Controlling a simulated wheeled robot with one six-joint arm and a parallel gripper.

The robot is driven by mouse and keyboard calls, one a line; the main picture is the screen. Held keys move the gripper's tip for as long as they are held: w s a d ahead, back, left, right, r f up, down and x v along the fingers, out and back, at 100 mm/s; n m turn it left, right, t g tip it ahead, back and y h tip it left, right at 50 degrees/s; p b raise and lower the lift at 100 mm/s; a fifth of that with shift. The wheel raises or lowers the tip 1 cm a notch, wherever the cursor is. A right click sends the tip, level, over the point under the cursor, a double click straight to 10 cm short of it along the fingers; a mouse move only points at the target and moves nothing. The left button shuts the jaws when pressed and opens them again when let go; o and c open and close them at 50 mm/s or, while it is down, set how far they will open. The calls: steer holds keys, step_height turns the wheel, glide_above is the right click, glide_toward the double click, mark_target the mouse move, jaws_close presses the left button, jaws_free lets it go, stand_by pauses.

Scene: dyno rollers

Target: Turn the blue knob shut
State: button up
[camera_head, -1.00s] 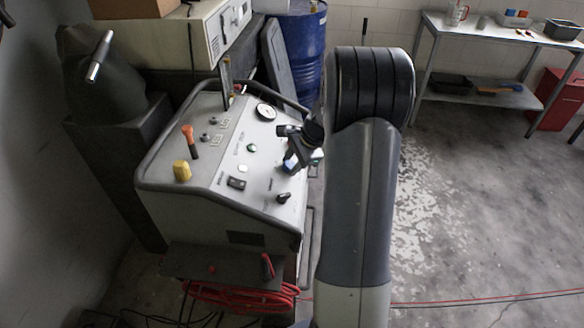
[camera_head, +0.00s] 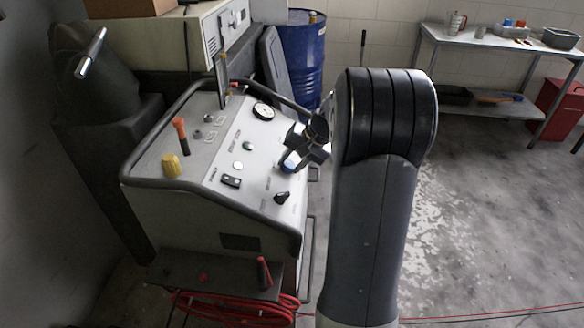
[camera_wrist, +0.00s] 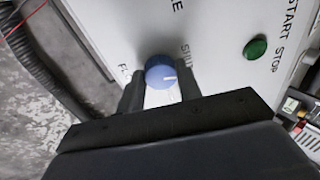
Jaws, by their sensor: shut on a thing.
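The blue knob (camera_wrist: 160,72) sits on the pale face of the control console (camera_head: 215,205). It also shows in the head view (camera_head: 287,167), partly hidden by my gripper. In the wrist view my gripper (camera_wrist: 160,88) has one finger on each side of the knob and is shut on it. A white pointer line on the knob points right, towards the lettering beside it, where "SHU" can be read. Other lettering left of the knob is partly hidden by a finger. In the head view my gripper (camera_head: 300,158) reaches the console's right side.
A green button (camera_wrist: 255,47) lies right of the knob, by the words START and STOP. A black knob (camera_head: 282,197), a rocker switch (camera_head: 231,181), an orange-topped lever (camera_head: 180,132) and a yellow knob (camera_head: 171,165) are also on the console. A dark rail runs along its edge.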

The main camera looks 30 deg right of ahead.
steer(key=shift+n+b, duration=0.6)
steer(key=shift+n, duration=0.6)
steer(key=o, duration=1)
steer(key=shift+c, duration=0.2)
steer(key=p+v, duration=0.1)
steer(key=v, duration=1)
steer(key=shift+f, duration=0.15)
steer(key=shift+d+f, duration=0.1)
